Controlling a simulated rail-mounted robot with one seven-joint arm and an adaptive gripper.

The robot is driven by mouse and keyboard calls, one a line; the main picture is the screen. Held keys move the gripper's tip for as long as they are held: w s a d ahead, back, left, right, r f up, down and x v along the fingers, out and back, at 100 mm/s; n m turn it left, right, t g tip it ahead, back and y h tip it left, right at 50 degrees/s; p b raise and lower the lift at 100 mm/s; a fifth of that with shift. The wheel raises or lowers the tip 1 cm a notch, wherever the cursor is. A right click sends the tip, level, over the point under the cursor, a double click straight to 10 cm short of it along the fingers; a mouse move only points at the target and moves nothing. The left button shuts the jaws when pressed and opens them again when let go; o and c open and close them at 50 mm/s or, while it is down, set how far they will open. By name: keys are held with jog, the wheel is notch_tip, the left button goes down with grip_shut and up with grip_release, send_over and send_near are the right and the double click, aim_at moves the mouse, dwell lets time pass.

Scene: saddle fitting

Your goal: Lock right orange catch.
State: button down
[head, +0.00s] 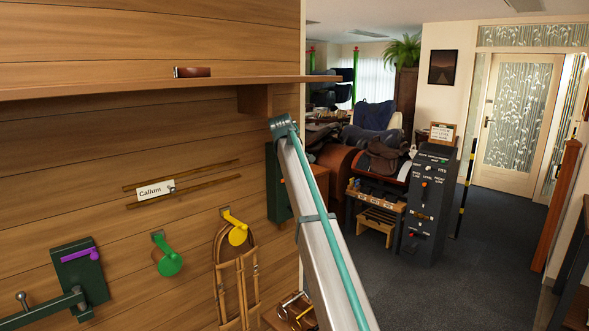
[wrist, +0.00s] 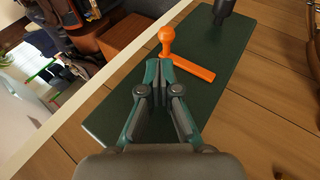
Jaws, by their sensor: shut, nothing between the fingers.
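The right orange catch (wrist: 190,66) is in the wrist view, an orange bar with a round knob at its upper left end. It lies on a dark green plate (wrist: 225,100) fixed to the wooden wall. The bar slants down to the right from the knob. My gripper (wrist: 159,86) is shut and empty, its fingertips just below the knob in the picture. I cannot tell whether they touch the catch. In the head view the plate (head: 275,190) is partly behind my arm, and the gripper cannot be made out there.
A dark post (wrist: 222,10) stands out from the plate's upper end. On the wall to the left are a yellow peg (head: 237,236) with hanging straps, a green peg (head: 168,262) and a purple catch (head: 88,254) on another plate. A wooden shelf (head: 130,86) runs above.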

notch_tip(320, 180, up, 8)
jog(key=s+p, duration=0.2)
jog(key=p, duration=0.1)
jog(key=shift+s+d, duration=0.4)
jog(key=shift+d, duration=0.05)
